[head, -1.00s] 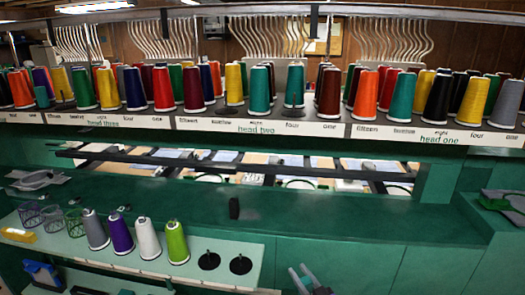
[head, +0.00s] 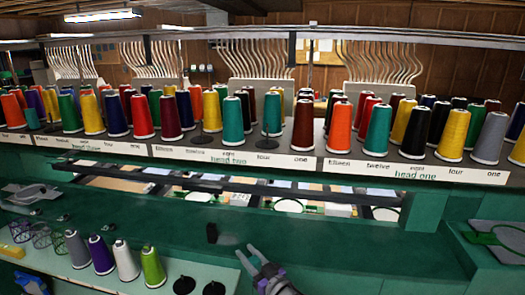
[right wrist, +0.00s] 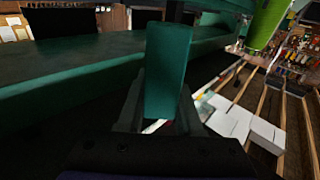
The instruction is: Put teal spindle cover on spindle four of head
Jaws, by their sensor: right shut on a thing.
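My right gripper (head: 246,258) is low in the middle of the head view, over the green ledge. It is shut on the teal spindle cover, a plain teal cylinder that stands up between the fingers in the right wrist view (right wrist: 167,70). Only a small teal bit of it shows in the head view. On the upper rack, an empty spindle with a black disc (head: 266,134) stands above the "four" label of head two, with a teal cone (head: 272,115) close behind it. Head one's "four" label (head: 456,172) has a yellow cone (head: 453,136) behind it. My left gripper is out of view.
Rows of coloured thread cones fill the upper rack. Grey, purple, white and lime cones (head: 152,267) stand on the lower shelf beside two black discs (head: 184,285). A grey-green hoop (head: 500,240) lies at right.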

